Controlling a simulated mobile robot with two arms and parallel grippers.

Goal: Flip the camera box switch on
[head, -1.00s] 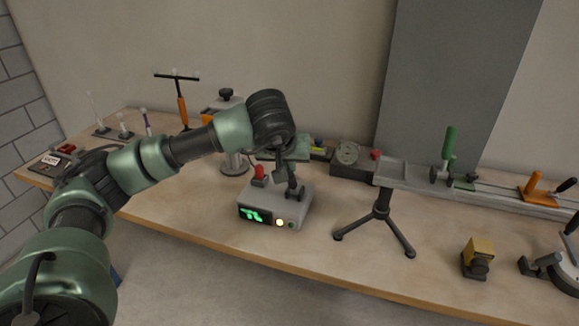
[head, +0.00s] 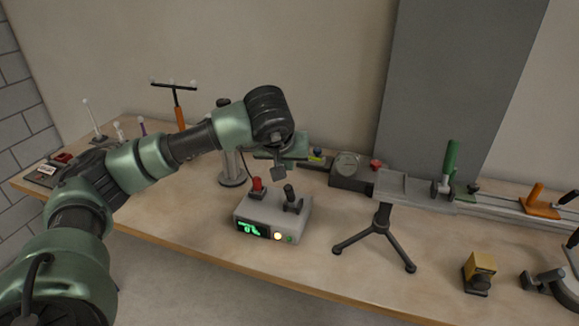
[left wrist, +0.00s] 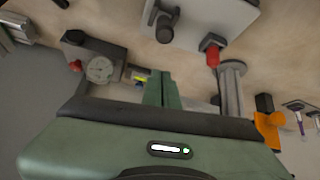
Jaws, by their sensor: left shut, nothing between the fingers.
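The camera box (head: 258,212) is a grey box on the bench with a lit green display (head: 253,229) and a lit yellowish lamp (head: 278,236) on its front. On its top stand a red-capped switch (head: 257,186) and a black lever (head: 290,198), whose tip leans slightly left. My left gripper (head: 278,173) is shut and empty, pointing down above the box's back edge, apart from both.
A black tripod stand (head: 383,222) is right of the box. A dial gauge block (head: 347,171) and a green plate (head: 296,148) lie behind. A yellow block (head: 480,264) sits at the front right. Bench surface in front of the box is clear.

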